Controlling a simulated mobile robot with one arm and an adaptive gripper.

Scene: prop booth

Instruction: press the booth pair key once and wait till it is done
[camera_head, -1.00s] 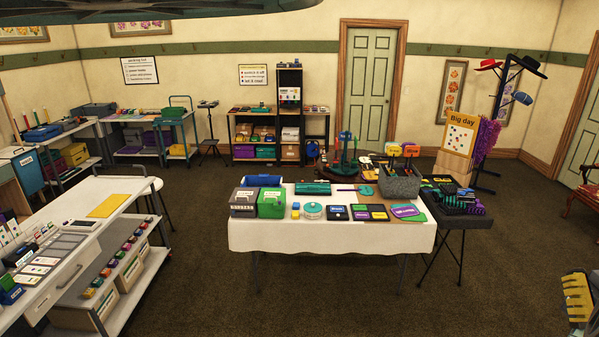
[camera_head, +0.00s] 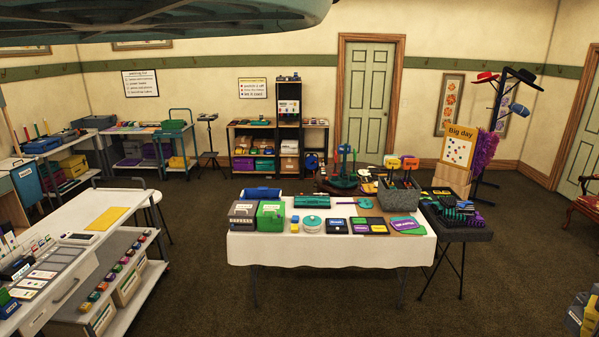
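I cannot pick out the booth pair key for certain; the labels are too small to read. Several small devices stand on the white-clothed table (camera_head: 330,254) in the middle of the room. Among them are a grey box (camera_head: 242,214) and a green box (camera_head: 270,215), both with pale labels. To their right are a round white and teal device (camera_head: 312,224), a dark unit with a blue patch (camera_head: 336,226) and a dark tray with coloured panels (camera_head: 369,227). My gripper is not in view.
A dark side stand (camera_head: 465,233) with coloured items adjoins the table's right end. A long white counter (camera_head: 70,252) with a lower shelf runs along the left. A yellow and dark object (camera_head: 588,318) is cut off at bottom right. Carpet in front of the table is clear.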

